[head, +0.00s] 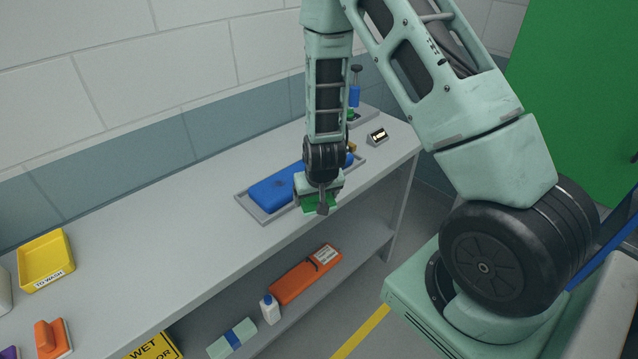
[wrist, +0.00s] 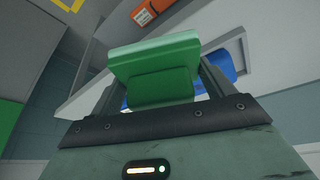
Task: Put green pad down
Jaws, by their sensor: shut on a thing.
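My gripper (head: 322,203) is shut on the green pad (head: 309,208), over the front edge of the grey tray on the bench. In the wrist view the green pad (wrist: 160,66) sits between the two fingers and fills the middle. A blue block (head: 276,191) lies in the grey tray (head: 262,217), behind and left of my gripper. My arm hides part of the tray and block. I cannot tell whether the pad touches anything below it.
A yellow tray (head: 45,260) marked TO WASH stands on the bench (head: 150,256) at the left. An orange pad with a handle (head: 53,338) is nearer. The shelf below holds an orange case (head: 304,275) and a white bottle (head: 269,308). Mid-bench is clear.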

